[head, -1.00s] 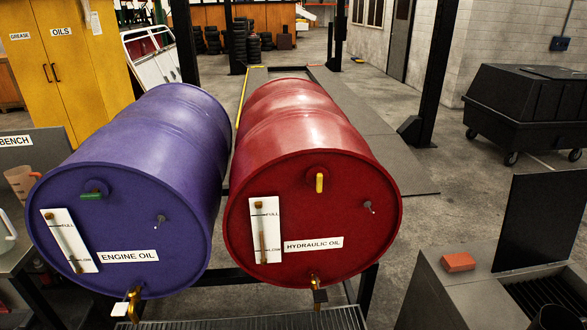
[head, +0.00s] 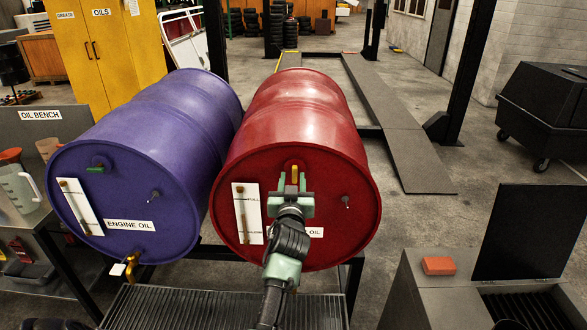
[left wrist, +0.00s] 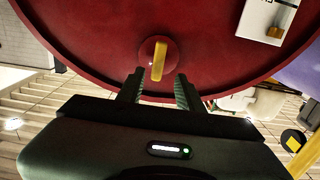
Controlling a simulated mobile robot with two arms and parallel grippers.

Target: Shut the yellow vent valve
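The yellow vent valve (head: 295,172) is a short yellow handle on a round red boss, high on the front of the red hydraulic oil drum (head: 300,105). The handle stands about upright in the head view. My left gripper (head: 292,184) is just in front of and below it. In the left wrist view the two fingers of the left gripper (left wrist: 159,84) are apart, with the yellow handle (left wrist: 158,62) lined up between them, near the tips. I cannot tell whether they touch it. My right gripper is not in view.
A purple engine oil drum (head: 140,130) with a green handle (head: 96,169) lies close on the left. A slatted grating (head: 180,308) is below the drums. A grey cabinet with an orange brick (head: 438,265) stands at the right. The oil bench (head: 30,180) is at the left.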

